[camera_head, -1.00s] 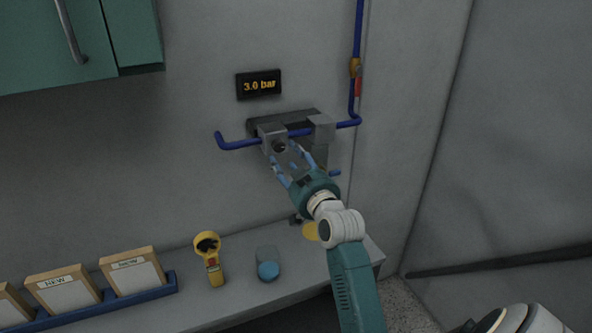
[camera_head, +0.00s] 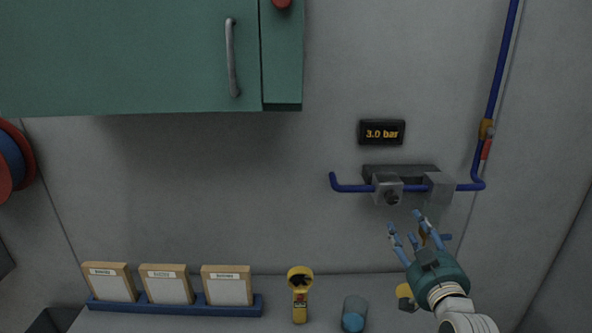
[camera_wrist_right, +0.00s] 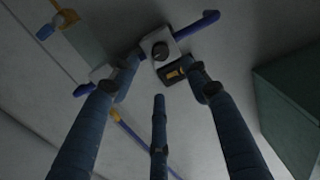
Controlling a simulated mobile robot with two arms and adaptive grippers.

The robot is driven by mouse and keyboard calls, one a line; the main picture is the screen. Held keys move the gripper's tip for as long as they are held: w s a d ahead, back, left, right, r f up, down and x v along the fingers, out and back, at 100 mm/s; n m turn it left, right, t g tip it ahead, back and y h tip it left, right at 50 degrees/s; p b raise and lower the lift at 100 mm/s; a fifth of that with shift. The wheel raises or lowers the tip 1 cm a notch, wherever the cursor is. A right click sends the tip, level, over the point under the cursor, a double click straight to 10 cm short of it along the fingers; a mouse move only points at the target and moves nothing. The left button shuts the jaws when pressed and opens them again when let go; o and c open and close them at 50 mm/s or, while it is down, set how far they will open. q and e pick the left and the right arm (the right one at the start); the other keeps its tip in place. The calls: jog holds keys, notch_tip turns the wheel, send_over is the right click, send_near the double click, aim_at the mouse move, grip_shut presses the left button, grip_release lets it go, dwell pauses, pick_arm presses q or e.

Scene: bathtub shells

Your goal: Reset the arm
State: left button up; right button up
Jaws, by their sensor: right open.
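My right gripper (camera_head: 417,229) is at the lower right in the head view, with its arm coming in from the bottom. Its blue fingers are spread and nothing shows between them. They point up toward a grey regulator block with a dark knob (camera_head: 388,190) on the blue wall pipe and appear apart from it. In the right wrist view, the open fingers (camera_wrist_right: 160,82) point toward the same knob (camera_wrist_right: 160,50), which lies beyond the fingertips. My left gripper is not in view.
A display (camera_head: 382,132) reads 3.0 bar. The blue pipe (camera_head: 352,187) runs along the wall and up. A green cabinet (camera_head: 130,60) hangs upper left. Below stand framed cards in a blue rack (camera_head: 175,307), a yellow handheld tool (camera_head: 299,294) and a blue-grey cup (camera_head: 354,313).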

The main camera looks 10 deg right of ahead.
jog(key=s+a+f+n+g+y, duration=0.2)
jog(key=s+a+f+g, duration=0.15)
jog(key=a+f, duration=0.35)
jog(key=s+a+f+n+g+y, duration=0.1)
jog(key=s+a+f+g, duration=0.25)
jog(key=f, duration=0.65)
jog(key=s+a+f+n+g, duration=0.1)
jog(key=s+a+f+g, duration=0.2)
jog(key=s, duration=0.4)
jog(key=s+a+f+g+y, duration=0.1)
jog(key=s+a+f+g, duration=0.15)
jog(key=s+f, duration=0.4)
jog(key=s+a+f+n+g, duration=0.1)
jog(key=s+a+f, duration=0.2)
jog(key=s, duration=0.6)
notch_tip(320, 180, down, 30)
jog(key=s+g+b, duration=0.2)
jog(key=b, duration=0.3)
jog(key=s+d+f+b, duration=0.1)
jog(key=s+f+b, duration=0.1)
jog(key=s+f, duration=0.7)
jog(key=s+d+f+g+b, duration=0.1)
jog(key=s+f+b, duration=0.2)
jog(key=s+f, duration=0.6)
notch_tip(320, 180, down, 5)
jog(key=shift+d+r, duration=0.1)
jog(key=shift+d, duration=0.15)
